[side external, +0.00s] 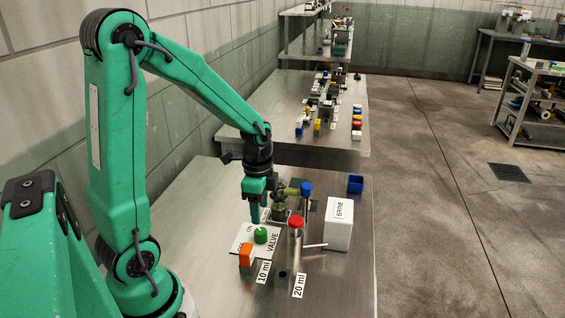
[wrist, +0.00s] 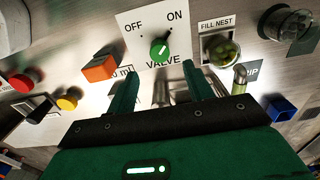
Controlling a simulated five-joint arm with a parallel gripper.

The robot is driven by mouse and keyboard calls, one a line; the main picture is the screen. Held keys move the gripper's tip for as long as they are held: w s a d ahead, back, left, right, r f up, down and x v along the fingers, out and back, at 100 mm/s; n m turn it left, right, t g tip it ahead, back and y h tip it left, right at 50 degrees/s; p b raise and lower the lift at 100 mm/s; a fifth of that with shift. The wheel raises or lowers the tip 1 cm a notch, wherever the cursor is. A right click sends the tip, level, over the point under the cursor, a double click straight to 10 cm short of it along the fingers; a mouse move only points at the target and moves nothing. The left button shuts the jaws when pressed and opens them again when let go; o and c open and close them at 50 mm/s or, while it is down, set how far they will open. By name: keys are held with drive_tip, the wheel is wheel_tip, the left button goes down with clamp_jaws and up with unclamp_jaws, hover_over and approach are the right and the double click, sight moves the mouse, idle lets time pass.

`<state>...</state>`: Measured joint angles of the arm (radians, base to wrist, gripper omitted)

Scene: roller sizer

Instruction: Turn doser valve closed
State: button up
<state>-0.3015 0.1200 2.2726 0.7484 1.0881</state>
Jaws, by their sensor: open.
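The doser valve is a round green knob (wrist: 160,50) on a white plate (wrist: 139,50) marked OFF, ON and VALVE. A pale mark on the knob's top seems to lean toward ON, but it is small. In the side view the knob (side external: 261,236) stands upright on its plate, on the steel table. My gripper (wrist: 162,70) is open and empty. Its two green fingers are spread with the knob just beyond their tips in the wrist view. In the side view my gripper (side external: 260,214) hangs just above and behind the knob, apparently not touching it.
An orange block (side external: 246,255) stands close beside the knob. A red-capped cylinder (side external: 296,223), a white BRINE box (side external: 339,224) and a blue bin (side external: 355,184) stand to the right. The wrist view shows a jar in the fill nest (wrist: 222,50). The table's right front is clear.

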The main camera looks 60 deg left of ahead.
sight(261, 230)
drive_tip(key=shift+f, duration=3.85)
drive_tip(key=c, duration=1)
